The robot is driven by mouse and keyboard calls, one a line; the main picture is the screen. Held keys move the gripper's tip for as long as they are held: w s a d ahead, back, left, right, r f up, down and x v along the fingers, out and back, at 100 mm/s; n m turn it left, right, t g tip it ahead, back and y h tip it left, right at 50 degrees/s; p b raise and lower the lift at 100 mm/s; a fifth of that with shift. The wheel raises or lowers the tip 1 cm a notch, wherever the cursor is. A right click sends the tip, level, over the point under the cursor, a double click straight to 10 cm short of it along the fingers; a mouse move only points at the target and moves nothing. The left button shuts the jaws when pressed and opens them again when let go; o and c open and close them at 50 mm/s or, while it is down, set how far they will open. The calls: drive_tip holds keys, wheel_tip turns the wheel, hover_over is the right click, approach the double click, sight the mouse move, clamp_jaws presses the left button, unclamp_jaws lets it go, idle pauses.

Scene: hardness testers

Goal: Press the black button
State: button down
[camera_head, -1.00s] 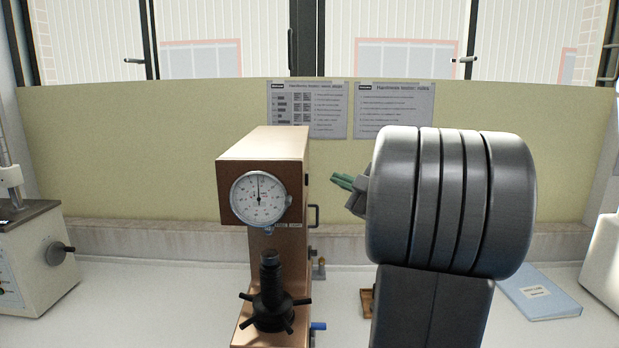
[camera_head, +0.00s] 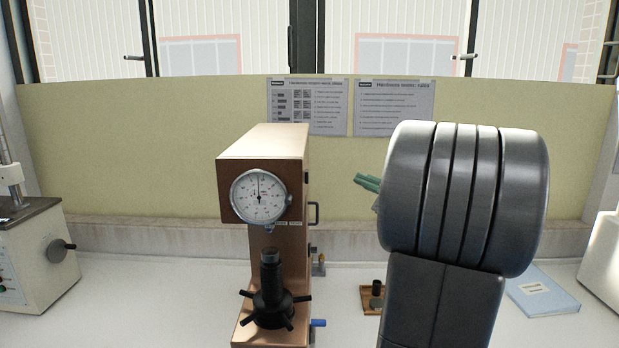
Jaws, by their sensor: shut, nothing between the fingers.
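My gripper (camera_head: 367,183) shows only its green fingertips, shut and empty, poking out left of my dark grey arm. They are in the air to the right of the brown hardness tester (camera_head: 262,184), apart from it. This tester has a round white dial (camera_head: 259,197) and a black spindle with a spoked handwheel (camera_head: 272,306). I cannot make out a black button for certain. The cream tester (camera_head: 38,262) at the left edge has a black side knob (camera_head: 58,251) and small coloured controls on its front, cut off by the frame.
A small wooden tray (camera_head: 366,308) with a dark cylinder (camera_head: 376,293) lies right of the brown tester, partly behind my arm. A blue folder (camera_head: 540,295) lies farther right. A white machine (camera_head: 603,260) stands at the right edge. The bench between the two left testers is clear.

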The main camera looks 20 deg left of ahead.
drive_tip(key=v, duration=0.3)
drive_tip(key=w+v, duration=0.1)
drive_tip(key=v, duration=0.1)
drive_tip(key=shift+s+d+r, duration=0.15)
drive_tip(key=shift+d, duration=0.25)
drive_tip(key=s+a+x, duration=0.1)
drive_tip(key=x, duration=0.8)
drive_tip(key=shift+s+f, duration=0.3)
drive_tip(key=shift+s, duration=0.1)
